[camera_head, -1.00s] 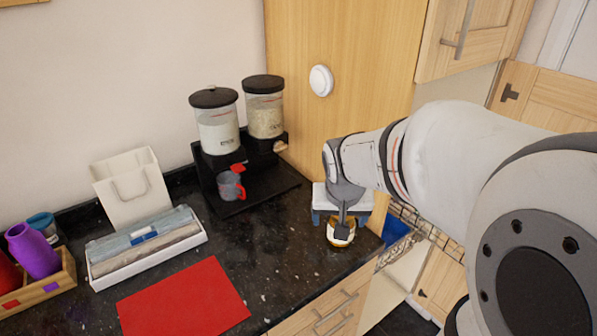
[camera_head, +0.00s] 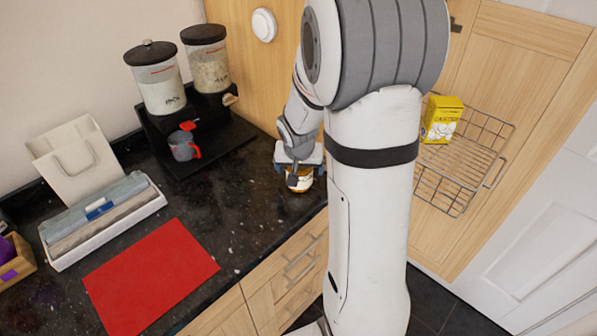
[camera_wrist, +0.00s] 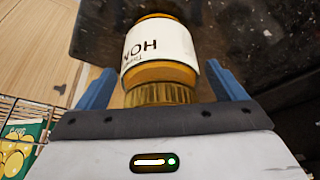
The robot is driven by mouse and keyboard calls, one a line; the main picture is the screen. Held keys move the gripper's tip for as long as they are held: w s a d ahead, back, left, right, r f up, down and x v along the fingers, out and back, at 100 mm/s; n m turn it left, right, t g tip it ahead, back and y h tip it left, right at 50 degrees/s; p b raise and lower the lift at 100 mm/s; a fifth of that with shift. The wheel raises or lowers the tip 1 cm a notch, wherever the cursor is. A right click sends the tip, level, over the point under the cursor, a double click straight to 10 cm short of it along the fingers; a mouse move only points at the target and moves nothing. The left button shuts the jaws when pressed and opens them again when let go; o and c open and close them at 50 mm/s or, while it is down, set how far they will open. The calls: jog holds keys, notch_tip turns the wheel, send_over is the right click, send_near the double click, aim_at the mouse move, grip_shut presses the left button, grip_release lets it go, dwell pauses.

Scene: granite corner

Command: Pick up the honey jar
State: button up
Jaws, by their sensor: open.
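The honey jar (camera_wrist: 158,58) has a white label with "HON" readable, amber glass and a ribbed gold lid. In the wrist view it lies between the two blue fingers of my gripper (camera_wrist: 160,92), with its lid toward the palm. Small gaps show between the fingers and the jar, more clearly on the left. In the head view the jar (camera_head: 300,182) stands on the dark counter near its front right edge. My gripper (camera_head: 298,170) is open around it, partly hiding it.
A black dispenser stand (camera_head: 200,140) with a grey and red mug (camera_head: 184,147) is behind and left. A red mat (camera_head: 150,276) and a tray of folded cloths (camera_head: 104,222) lie left. A wire basket (camera_head: 450,180) holding a yellow box (camera_head: 441,120) is right.

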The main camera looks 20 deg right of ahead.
jog(key=shift+f, duration=0.25)
jog(key=c, duration=1.5)
jog(key=shift+o, duration=0.2)
jog(key=shift+w+r, duration=0.1)
